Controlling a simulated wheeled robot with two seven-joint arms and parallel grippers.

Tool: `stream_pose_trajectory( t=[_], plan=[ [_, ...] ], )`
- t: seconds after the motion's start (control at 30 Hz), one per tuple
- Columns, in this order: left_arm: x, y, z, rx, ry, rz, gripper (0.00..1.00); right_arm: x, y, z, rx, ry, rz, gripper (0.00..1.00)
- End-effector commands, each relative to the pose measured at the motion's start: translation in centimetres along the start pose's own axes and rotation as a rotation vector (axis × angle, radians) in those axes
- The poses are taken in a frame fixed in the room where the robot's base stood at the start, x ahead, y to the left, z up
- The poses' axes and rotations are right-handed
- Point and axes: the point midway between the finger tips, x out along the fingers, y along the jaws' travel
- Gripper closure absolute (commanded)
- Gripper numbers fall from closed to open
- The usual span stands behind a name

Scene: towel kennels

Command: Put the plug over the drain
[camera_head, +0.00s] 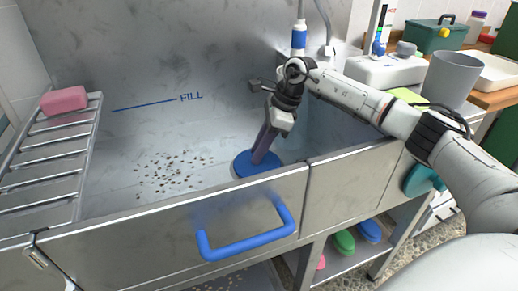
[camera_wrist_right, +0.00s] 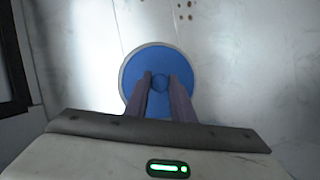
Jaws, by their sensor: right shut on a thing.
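The round blue plug (camera_head: 243,168) lies at the floor of the metal tub, near its front wall. In the right wrist view the plug (camera_wrist_right: 160,57) shows as a blue disc with a grey ring around its edge and a small blue knob in the middle. My right gripper (camera_head: 260,156) reaches down into the tub, its fingers shut on the plug's knob. The fingers also show in the wrist view (camera_wrist_right: 160,84). The drain opening is not visible; I cannot tell whether the grey ring belongs to it. My left gripper is out of view.
The tub's front wall (camera_head: 340,195) has a blue handle (camera_head: 247,246). Dark specks (camera_head: 170,178) lie on the tub floor. A pink bar (camera_head: 64,100) rests on the metal rack (camera_head: 50,160) at left. A grey cup (camera_head: 452,80) stands at right, by my arm.

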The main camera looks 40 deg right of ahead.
Motion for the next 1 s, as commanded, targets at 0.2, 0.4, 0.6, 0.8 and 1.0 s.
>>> stream_pose_trajectory(
  t=[0.2,0.4,0.6,0.8,1.0],
  plan=[
    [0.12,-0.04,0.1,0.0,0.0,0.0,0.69,1.08,0.43,-0.28,-0.002,0.006,0.011,1.0],
    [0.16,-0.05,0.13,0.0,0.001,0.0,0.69,1.21,0.49,-0.26,-0.003,0.006,0.013,1.0],
    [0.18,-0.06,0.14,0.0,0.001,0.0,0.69,1.29,0.52,-0.26,-0.003,0.006,0.014,0.59],
    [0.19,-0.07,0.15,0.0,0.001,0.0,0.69,1.33,0.53,-0.29,-0.003,0.007,0.014,0.56],
    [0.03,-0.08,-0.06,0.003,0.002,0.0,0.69,1.01,0.51,-0.26,-0.003,0.008,0.014,0.56]
  ],
)
